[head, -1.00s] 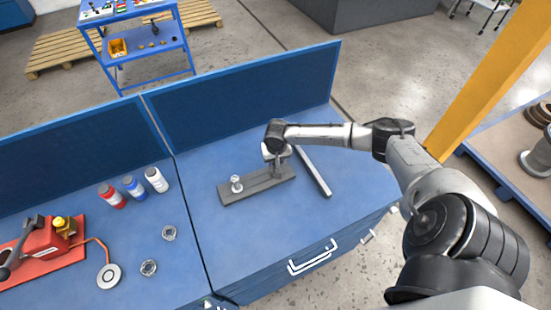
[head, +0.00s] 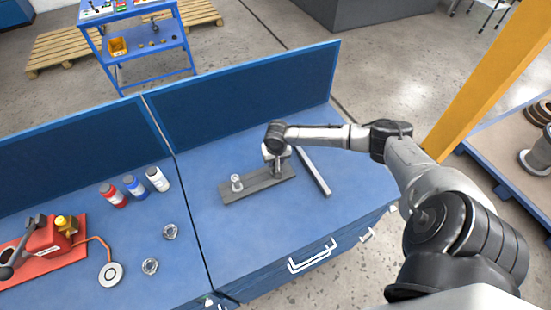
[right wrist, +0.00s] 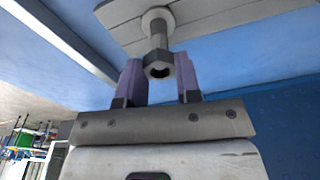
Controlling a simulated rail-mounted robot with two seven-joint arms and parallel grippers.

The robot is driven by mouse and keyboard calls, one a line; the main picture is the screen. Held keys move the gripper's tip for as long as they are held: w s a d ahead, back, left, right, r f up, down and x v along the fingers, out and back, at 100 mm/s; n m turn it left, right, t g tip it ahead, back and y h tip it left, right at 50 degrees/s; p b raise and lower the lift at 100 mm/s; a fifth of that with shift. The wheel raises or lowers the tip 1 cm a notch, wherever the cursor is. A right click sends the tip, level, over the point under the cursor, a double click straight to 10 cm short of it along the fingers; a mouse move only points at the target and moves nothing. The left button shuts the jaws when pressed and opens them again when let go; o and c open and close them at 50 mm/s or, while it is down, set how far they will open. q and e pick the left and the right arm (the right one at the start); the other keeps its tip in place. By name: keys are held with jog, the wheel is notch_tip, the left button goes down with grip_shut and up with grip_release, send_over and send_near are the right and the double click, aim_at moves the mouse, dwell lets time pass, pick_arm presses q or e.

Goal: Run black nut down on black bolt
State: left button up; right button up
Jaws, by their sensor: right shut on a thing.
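A grey plate (head: 250,187) lies on the blue bench with two upright bolts. My right gripper (head: 277,165) points down over the bolt at the plate's right end. In the right wrist view the purple fingers (right wrist: 158,74) are shut on the dark hex nut (right wrist: 158,66). The nut is around the dark bolt (right wrist: 157,35), near its free end, with bare shank between nut and plate. In the head view the gripper mostly hides this nut and bolt. A lighter bolt with a nut (head: 236,182) stands at the plate's left end, untouched. My left gripper is not in view.
A grey bar (head: 313,172) lies right of the plate. Several bottles (head: 134,186), two loose metal rings (head: 150,266) and a red pump unit (head: 45,245) are on the left bench. A blue panel (head: 245,95) stands behind. The bench front is clear.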

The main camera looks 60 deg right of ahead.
dwell(0.3)
jog(key=shift+f+p, duration=0.15)
jog(key=shift+p, duration=0.3)
dwell(0.4)
jog(key=shift+p, duration=0.35)
jog(key=m+p, duration=0.3)
jog(key=p, duration=0.1)
jog(key=m+p, duration=0.2)
jog(key=shift+r+m+g+p, duration=0.3)
jog(key=shift+r+p, duration=0.05)
jog(key=m+g+p, duration=0.1)
jog(key=m+p, duration=0.5)
jog(key=m, duration=0.2)
jog(key=shift+w+a, duration=0.1)
jog(key=shift+w, duration=0.05)
jog(key=m+p, duration=0.1)
jog(key=m, duration=0.3)
jog(key=shift+f+p, duration=0.15)
jog(key=shift+p, duration=0.25)
jog(key=m, duration=0.4)
jog(key=shift+f+g+p, duration=0.1)
jog(key=shift+g+p, duration=0.2)
jog(key=m, duration=0.2)
jog(key=shift+w+d+f+m+y, duration=0.1)
jog(key=shift+d+m+y, duration=0.1)
jog(key=shift+m+y, duration=0.15)
